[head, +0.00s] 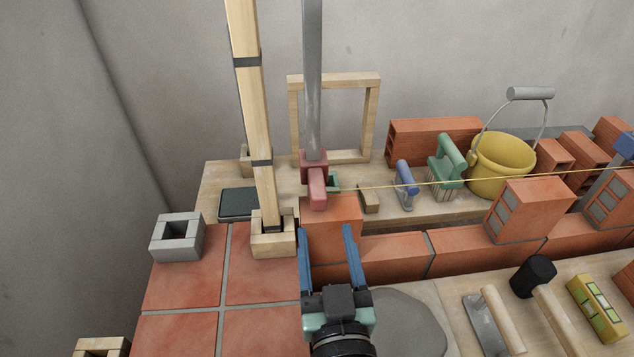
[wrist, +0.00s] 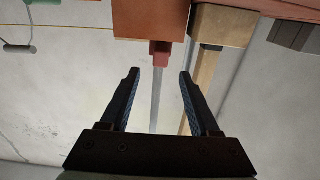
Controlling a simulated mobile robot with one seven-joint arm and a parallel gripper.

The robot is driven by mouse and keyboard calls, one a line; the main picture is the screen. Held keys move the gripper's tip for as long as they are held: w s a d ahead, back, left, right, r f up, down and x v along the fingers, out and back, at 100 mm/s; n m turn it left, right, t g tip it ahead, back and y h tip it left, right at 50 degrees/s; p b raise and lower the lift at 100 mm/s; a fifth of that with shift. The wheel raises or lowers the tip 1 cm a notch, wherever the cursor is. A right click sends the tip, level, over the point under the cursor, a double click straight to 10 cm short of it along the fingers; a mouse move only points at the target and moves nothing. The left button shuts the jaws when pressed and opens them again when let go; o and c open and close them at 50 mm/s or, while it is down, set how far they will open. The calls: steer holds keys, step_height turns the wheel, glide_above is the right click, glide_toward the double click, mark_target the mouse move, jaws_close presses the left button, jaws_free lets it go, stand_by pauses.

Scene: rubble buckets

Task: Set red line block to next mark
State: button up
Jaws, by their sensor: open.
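The red line block (head: 316,183) sits at the low end of a grey upright bar (head: 312,80), just above a brick (head: 331,222). A thin yellow line (head: 450,182) runs right from it. In the wrist view the line block (wrist: 160,53) shows inverted, beyond my fingertips. A wooden pole (head: 249,110) left of the bar carries two dark marks, a lower one (head: 262,162) near the block's height and an upper one (head: 247,62). My gripper (head: 327,231) is open and empty, in front of the brick and below the block in the head view; it also shows in the wrist view (wrist: 159,73).
A wooden frame (head: 293,115) stands behind the bar. A yellow bucket (head: 503,165), brushes (head: 405,185) and bricks (head: 435,137) lie to the right. A trowel (head: 485,320) and a level (head: 597,310) lie front right. A grey hollow block (head: 177,240) sits left.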

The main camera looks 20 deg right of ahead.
mark_target(317, 188)
steer(key=b+x, duration=0.1)
steer(key=x, duration=0.9)
steer(key=shift+w+b, duration=0.3)
steer(key=shift+w, duration=0.1)
jaws_close()
stand_by(0.9)
